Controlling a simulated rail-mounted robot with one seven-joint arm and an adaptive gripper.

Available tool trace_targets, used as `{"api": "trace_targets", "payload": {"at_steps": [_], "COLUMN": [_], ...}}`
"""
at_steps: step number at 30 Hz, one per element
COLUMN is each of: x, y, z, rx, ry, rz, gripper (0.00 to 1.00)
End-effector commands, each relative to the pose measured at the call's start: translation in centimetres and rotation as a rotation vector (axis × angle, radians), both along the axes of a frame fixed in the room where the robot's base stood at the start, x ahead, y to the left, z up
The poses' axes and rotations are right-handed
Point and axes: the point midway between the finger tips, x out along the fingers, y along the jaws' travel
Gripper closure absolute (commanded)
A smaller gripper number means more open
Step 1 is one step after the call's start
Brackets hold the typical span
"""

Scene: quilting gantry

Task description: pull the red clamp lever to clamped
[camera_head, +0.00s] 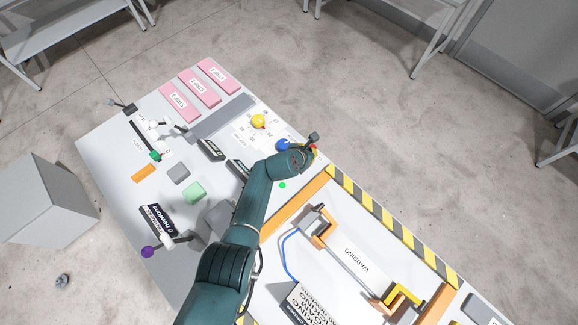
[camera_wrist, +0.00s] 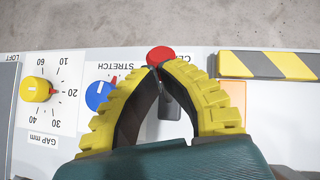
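The red clamp knob (camera_wrist: 161,56) shows in the wrist view just beyond my fingertips, beside partly covered lettering. My gripper (camera_wrist: 156,69) has yellow ribbed fingers with dark inner faces. Its tips come together, overlapping the near edge of the red knob in the picture; I cannot tell whether they touch it. A dark bar (camera_wrist: 170,103) shows in the gap between the fingers. In the head view my gripper (camera_head: 311,153) is at the table's far edge, mostly hidden by my wrist.
A blue knob (camera_wrist: 98,95) and a yellow GAP mm knob (camera_wrist: 36,89) stand left of my fingers. A striped yellow-black rail (camera_wrist: 268,65) lies to the right. Pink blocks (camera_head: 199,88) lie at the table's far end.

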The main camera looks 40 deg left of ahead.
Motion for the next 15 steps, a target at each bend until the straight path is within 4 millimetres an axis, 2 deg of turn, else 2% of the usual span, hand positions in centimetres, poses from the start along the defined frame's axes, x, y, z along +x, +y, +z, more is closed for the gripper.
{"api": "trace_targets", "payload": {"at_steps": [8,14,15], "x": [-1.1,-3.7,-3.9], "y": [-0.3,-1.1,-1.3], "z": [1.1,3.1,4.3], "rx": [-0.001,0.0,0.002], "ry": [0.002,0.001,-0.003], "rz": [-0.002,-0.006,-0.007], "gripper": [1.0,1.0,1.0]}}
